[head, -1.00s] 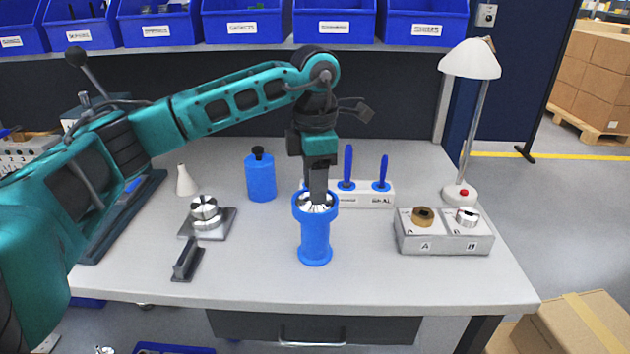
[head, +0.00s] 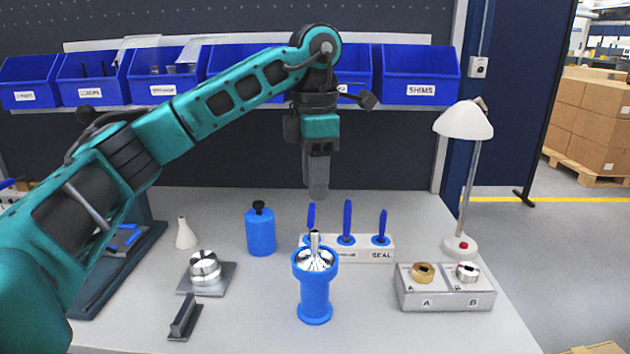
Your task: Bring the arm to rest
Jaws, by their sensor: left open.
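My left gripper (head: 318,192) hangs pointing down above the bench, open, with clear space below its fingers. Below it stands a blue cylindrical stand (head: 314,295) with a shiny metal part (head: 315,260) in its top, and a short pin rises from that part's middle. The gripper touches nothing that I can see. My left arm reaches in from the left side of the head view. My right gripper does not show.
A white rack (head: 372,254) with blue-handled tools stands behind the stand. A blue bottle (head: 260,232), a metal part on a square plate (head: 205,272), a grey A/B fixture block (head: 445,290) and a lamp (head: 464,125) surround it. Blue bins (head: 420,72) line the back.

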